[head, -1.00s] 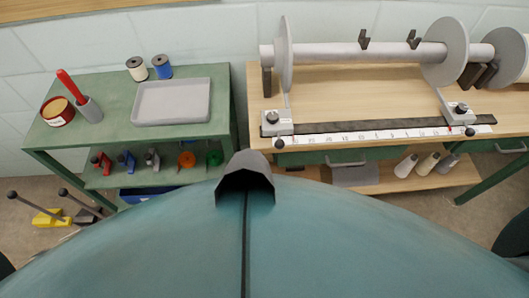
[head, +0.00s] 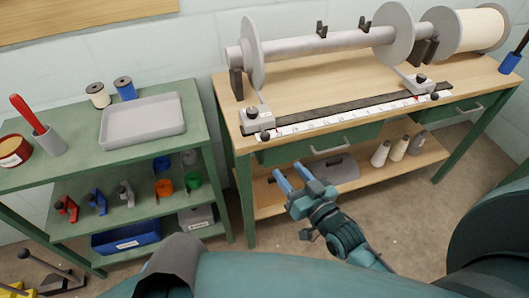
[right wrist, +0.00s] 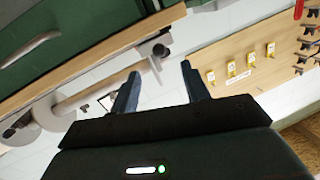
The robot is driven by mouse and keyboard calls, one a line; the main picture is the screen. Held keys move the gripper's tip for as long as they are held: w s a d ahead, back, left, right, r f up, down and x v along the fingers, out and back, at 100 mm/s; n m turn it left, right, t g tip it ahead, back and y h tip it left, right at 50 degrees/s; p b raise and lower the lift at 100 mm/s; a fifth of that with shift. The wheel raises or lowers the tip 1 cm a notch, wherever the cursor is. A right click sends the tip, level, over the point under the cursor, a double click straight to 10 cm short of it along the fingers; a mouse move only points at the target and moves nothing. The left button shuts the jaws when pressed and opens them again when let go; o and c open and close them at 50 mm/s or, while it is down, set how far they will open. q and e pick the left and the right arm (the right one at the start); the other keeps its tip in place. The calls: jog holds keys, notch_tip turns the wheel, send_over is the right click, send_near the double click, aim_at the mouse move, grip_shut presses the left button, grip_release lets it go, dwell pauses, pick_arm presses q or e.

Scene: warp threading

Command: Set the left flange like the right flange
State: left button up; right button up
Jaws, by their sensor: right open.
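The left flange (head: 251,52) is a grey disc near the left end of the grey beam tube (head: 300,46) on the wooden bench. Its clamp block (head: 256,118) with a dark knob sits at the left end of the ruler (head: 350,118). The right flange (head: 393,33) is a larger-looking disc further right, with its own clamp block (head: 420,84) near the ruler's right end. My right gripper (head: 284,177) is open and empty, in front of the bench and below its top edge. It also shows in the right wrist view (right wrist: 158,82). My left gripper is not in view.
A green shelf cart (head: 195,112) with a grey tray (head: 143,119) stands left of the bench. Drawer handles (head: 328,147) stick out at the bench front. Cones (head: 381,152) stand on the lower shelf. Open floor lies in front.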

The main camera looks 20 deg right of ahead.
aim_at(268, 140)
jog(key=shift+t, duration=0.4)
jog(key=x, duration=1.3)
jog(key=shift+w+d+r, duration=0.15)
jog(key=shift+w+d, duration=0.05)
jog(key=shift+w, duration=0.3)
jog(key=shift+c, duration=0.5)
grip_shut()
